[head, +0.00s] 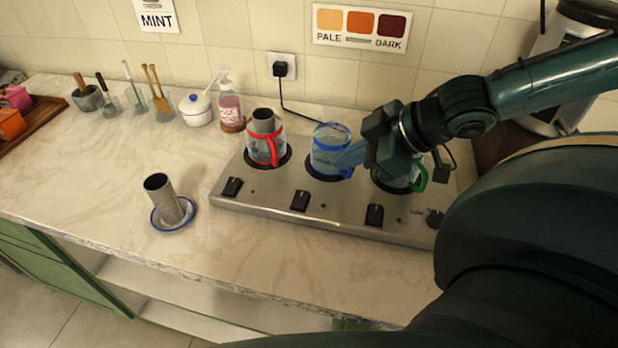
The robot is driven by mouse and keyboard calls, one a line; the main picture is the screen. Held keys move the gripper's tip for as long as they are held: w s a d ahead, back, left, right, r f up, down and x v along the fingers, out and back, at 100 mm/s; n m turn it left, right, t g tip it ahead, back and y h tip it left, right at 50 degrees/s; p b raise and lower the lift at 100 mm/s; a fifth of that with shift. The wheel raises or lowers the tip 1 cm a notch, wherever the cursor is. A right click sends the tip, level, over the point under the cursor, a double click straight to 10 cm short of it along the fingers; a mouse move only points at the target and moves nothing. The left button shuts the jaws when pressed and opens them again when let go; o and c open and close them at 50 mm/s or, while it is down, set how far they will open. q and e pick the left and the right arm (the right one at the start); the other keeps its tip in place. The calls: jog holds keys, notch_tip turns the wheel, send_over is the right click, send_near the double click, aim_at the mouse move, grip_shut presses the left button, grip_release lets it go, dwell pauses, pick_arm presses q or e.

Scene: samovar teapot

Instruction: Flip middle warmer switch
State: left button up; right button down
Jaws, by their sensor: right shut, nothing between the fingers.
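The silver warmer (262,212) stands on the counter with three black switches along its front edge. The middle switch (300,200) is below and between the red-handled and blue-rimmed glass pots. The left switch (232,187) and right switch (374,215) flank it. My left gripper is out of view.
A red-handled pot (262,152) with a metal cylinder inside sits on the left plate. A green-handled pot (398,180) is partly hidden behind my gripper. A knob (436,218) is at the warmer's right. A metal cylinder (163,198) stands on a blue-rimmed saucer at left.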

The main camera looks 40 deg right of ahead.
jog(key=b, duration=0.2)
send_near(296, 192)
jog(key=w+a, duration=0.2)
jog(key=shift+w+a+r, duration=0.15)
jog(key=shift+w+a, duration=0.2)
jog(key=f, duration=0.3)
jog(key=shift+w+d+f+b, duration=0.2)
jog(key=shift+w+b, duration=0.1)
jog(key=shift+b, duration=0.1)
jog(key=shift+f, duration=0.5)
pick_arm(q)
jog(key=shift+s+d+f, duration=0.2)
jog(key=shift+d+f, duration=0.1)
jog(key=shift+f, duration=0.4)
